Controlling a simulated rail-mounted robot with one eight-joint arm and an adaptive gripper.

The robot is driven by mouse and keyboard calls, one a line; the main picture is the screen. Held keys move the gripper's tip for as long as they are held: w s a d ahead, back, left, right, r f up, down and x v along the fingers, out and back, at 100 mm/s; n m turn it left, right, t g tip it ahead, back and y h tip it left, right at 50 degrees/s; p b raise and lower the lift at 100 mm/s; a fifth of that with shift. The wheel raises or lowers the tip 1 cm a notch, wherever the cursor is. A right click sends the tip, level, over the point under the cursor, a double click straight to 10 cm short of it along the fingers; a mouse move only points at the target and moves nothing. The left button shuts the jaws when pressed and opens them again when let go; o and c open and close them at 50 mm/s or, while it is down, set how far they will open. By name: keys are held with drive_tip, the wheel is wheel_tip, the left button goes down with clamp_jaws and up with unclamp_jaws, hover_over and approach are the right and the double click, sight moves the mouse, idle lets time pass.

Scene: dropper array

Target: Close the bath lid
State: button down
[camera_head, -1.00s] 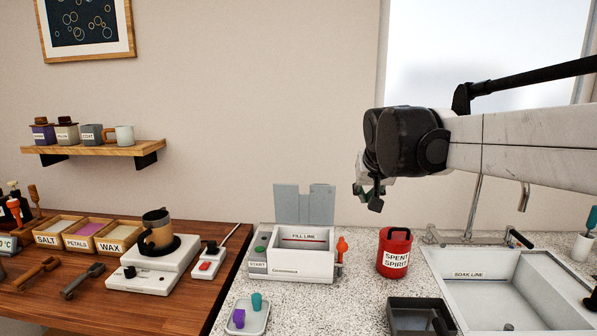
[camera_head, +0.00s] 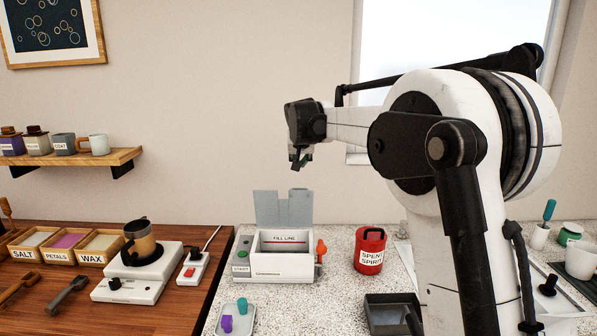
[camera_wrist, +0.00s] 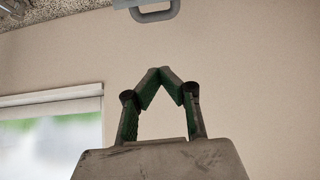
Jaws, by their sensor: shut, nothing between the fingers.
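The bath (camera_head: 284,268) is a white box on the speckled counter, with a red FILL LINE mark inside. Its grey lid (camera_head: 284,209) stands upright at the back, so the bath is open. My gripper (camera_head: 301,165) hangs above and slightly right of the lid's top edge, apart from it. In the wrist view the gripper's fingertips (camera_wrist: 160,74) meet, with nothing between them. A grey plate with a loop handle (camera_wrist: 155,14) shows at that view's top edge, apart from the fingers; it looks like part of the lid.
A red SPENT SPIRIT can (camera_head: 370,252) and a dark tray (camera_head: 392,314) stand right of the bath. A small tray (camera_head: 236,320) with purple and teal pieces sits in front. A white heater with a mug (camera_head: 140,242) is at left.

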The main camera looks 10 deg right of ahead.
drive_tip(key=p+x, duration=0.1)
drive_tip(key=x, duration=0.8)
drive_tip(key=s, duration=0.1)
drive_tip(key=s+f, duration=0.1)
drive_tip(key=s, duration=0.1)
drive_tip(key=shift+s+a+f+p, duration=0.3)
drive_tip(key=shift+s+a, duration=0.05)
drive_tip(key=shift+w, duration=0.1)
drive_tip(key=shift+d, duration=0.1)
